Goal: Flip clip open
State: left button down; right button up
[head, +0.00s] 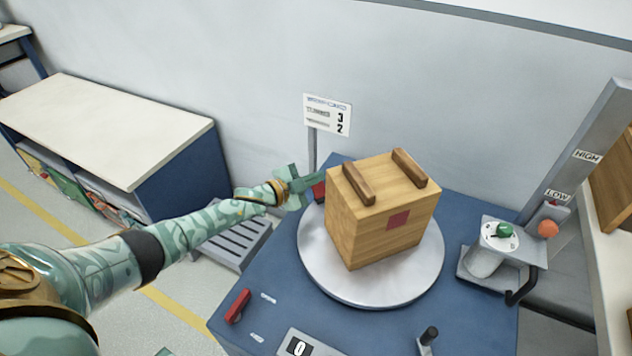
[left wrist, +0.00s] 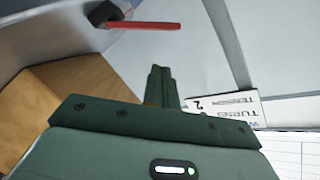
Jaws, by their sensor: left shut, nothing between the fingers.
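My left gripper (head: 308,183) reaches in from the left to the back left edge of the round turntable (head: 375,290). Its fingers are shut and empty; they also show in the left wrist view (left wrist: 161,85). A red clip (head: 319,190) sits by the fingertips, partly hidden between the gripper and the wooden box (head: 360,235). In the left wrist view a red bar (left wrist: 143,25) on a dark block lies beyond the fingertips, apart from them. I cannot tell for sure that it is this same clip. My right gripper is not in view.
A second red lever (head: 237,305) lies at the blue table's front left. A sign (head: 327,115) reading 3 and 2 stands behind. A stand with green and orange knobs (head: 547,228) is at the right. A grey slatted step (head: 235,240) stands left of the table.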

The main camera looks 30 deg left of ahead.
pick_arm(q)
jog(key=r+p+v, duration=0.1)
jog(key=p+v, duration=0.2)
jog(key=v, duration=0.7)
jog(key=shift+r+p, duration=0.15)
jog(key=shift+p, duration=0.15)
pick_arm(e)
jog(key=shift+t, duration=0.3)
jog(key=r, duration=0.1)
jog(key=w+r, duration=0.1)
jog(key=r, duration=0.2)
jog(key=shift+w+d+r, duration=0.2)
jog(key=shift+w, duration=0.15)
pick_arm(q)
jog(key=shift+s+d, duration=0.1)
jog(key=shift+s, duration=0.15)
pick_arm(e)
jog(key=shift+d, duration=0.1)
